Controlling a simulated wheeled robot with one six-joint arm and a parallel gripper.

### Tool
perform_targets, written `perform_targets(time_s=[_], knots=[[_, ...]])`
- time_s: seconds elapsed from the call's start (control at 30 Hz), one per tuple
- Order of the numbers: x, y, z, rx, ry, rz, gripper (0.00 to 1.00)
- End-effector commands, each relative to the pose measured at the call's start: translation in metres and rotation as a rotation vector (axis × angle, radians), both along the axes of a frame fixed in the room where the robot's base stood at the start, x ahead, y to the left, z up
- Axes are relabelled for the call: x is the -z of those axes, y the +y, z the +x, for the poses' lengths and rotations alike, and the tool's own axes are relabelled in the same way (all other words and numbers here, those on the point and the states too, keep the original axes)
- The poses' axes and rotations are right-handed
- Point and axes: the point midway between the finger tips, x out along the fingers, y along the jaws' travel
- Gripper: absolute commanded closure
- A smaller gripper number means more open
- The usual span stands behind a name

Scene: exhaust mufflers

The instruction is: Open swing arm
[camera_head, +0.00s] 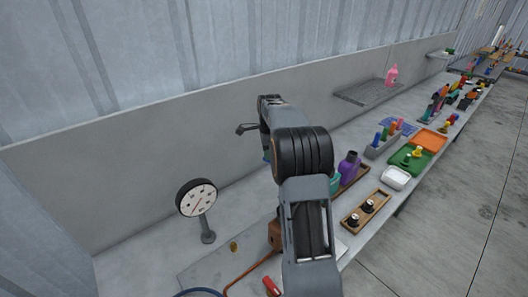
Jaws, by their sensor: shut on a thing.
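My arm rises from the bottom middle and bends away at a dark ribbed joint. Its far end is near the wall, but my gripper's fingertips are hidden behind the arm, so what they touch does not show. No part can be surely told as the swing arm. An orange-brown block (275,235) with a thin curved copper-coloured bar (240,280) is partly hidden behind my arm at the bottom middle. A red handle-like piece (271,286) lies beside it.
A round dial gauge (197,198) stands on the grey bench at left. A wall shelf (366,93) holds a pink bottle (391,75).

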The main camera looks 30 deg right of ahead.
Motion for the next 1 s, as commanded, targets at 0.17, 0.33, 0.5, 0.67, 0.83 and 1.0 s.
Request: perform_targets(time_s=[0.17,0.33,0.5,0.67,0.83,1.0], knots=[[-0.0003,-0.0066,-0.0001,0.036,0.0,0.0,1.0],[-0.0001,-0.0099,-0.0004,0.051,-0.001,0.0,1.0],[0.0001,-0.0107,-0.0006,0.053,-0.001,0.0,1.0],[0.0001,-0.0108,-0.0008,0.053,-0.001,-0.001,1.0],[0.0002,-0.0102,-0.0006,0.051,-0.001,-0.001,0.52],[0.0002,-0.0093,-0.0004,0.049,0.0,-0.001,0.42]])
